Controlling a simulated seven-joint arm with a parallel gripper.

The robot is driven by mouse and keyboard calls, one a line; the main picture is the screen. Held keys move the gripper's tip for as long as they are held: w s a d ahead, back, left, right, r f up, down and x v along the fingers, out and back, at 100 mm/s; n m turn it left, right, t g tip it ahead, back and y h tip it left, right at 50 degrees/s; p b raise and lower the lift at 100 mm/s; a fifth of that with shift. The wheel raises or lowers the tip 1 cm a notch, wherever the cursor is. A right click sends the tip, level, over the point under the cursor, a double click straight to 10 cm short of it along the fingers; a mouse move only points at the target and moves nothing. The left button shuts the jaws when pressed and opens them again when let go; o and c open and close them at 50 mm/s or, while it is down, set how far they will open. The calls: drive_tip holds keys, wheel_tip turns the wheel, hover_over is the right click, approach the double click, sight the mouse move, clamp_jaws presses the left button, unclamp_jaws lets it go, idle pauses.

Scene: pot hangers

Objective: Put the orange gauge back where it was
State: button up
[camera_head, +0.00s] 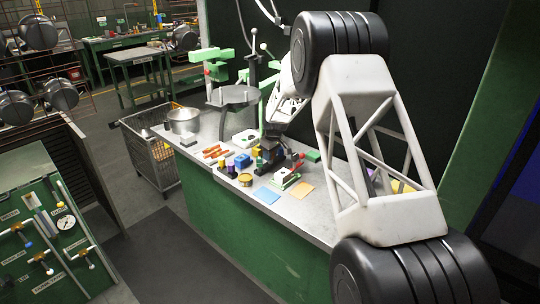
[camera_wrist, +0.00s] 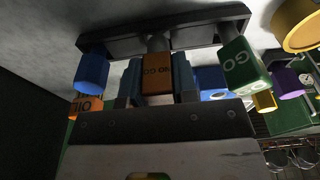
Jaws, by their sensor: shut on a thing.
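In the wrist view, which looks upside down, my gripper (camera_wrist: 157,64) is shut on the orange gauge (camera_wrist: 157,78), a block with dark lettering that includes "GO". A grey round stem joins the gauge's end towards a dark bar-shaped rack (camera_wrist: 190,27). I cannot tell whether the stem is seated in the rack or only close to it. A blue gauge (camera_wrist: 91,72) and a green gauge (camera_wrist: 238,64) marked "GO" stand at the rack on either side. In the head view, my gripper (camera_head: 268,160) is low over the bench among small parts, and the orange gauge cannot be made out.
An orange "OIL" item (camera_wrist: 86,104) and a purple item (camera_wrist: 288,82) show in the wrist view.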

drive_tip(key=shift+f, duration=0.55)
drive_tip(key=o, duration=0.9)
drive_tip(key=shift+o, duration=0.2)
wheel_tip(320, 180, up, 13)
drive_tip(key=s+d, duration=0.1)
drive_tip(key=shift+s+d, duration=0.15)
idle(0.5)
